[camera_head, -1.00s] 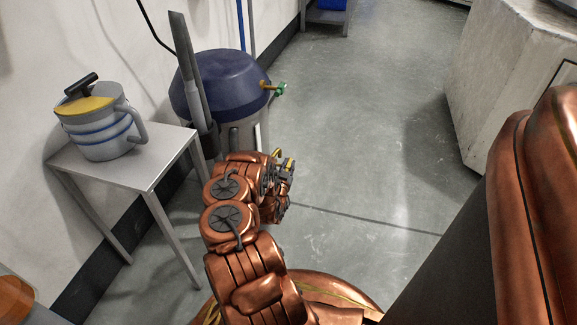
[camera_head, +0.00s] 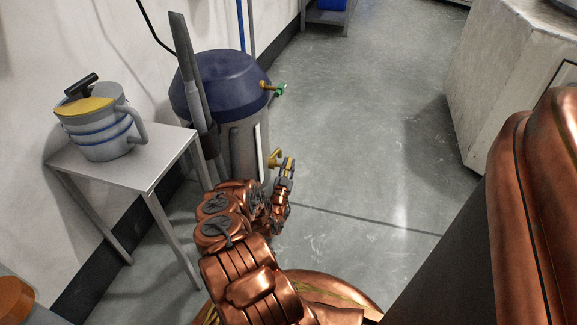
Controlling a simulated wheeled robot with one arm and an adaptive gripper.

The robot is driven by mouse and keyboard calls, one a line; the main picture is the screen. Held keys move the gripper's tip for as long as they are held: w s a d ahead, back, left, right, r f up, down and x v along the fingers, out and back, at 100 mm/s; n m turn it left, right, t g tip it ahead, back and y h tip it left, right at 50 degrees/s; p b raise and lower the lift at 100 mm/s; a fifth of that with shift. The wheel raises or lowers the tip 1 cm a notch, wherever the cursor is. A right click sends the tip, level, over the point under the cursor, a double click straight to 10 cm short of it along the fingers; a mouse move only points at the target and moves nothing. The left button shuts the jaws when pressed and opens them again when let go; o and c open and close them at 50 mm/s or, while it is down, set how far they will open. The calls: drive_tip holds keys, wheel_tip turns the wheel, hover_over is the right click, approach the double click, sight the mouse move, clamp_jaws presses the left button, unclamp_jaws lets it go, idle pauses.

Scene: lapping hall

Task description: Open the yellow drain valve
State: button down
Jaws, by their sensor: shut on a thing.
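The yellow drain valve (camera_head: 274,158) sticks out low on the right side of a grey drum with a dark blue lid (camera_head: 231,82). My gripper (camera_head: 287,168) is right beside it, to the right of the valve body. Its dark fingers are shut on a yellow piece that looks like the valve's handle. The fingers hide part of this handle, and its exact angle is hard to tell at this size. A second tap with a green handle (camera_head: 281,90) sits higher on the drum.
A small grey table (camera_head: 152,168) with a grey and yellow jug (camera_head: 98,122) stands at the left. A grey wand (camera_head: 187,75) stands upright against the drum. A large pale block (camera_head: 505,85) is at the right. The floor between is clear.

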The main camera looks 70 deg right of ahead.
sight(288, 162)
drive_tip(key=shift+r+h, duration=0.1)
drive_tip(key=shift+h, duration=0.3)
drive_tip(key=c, duration=1.1)
unclamp_jaws()
drive_tip(key=shift+r, duration=5)
drive_tip(key=shift+a, duration=0.1)
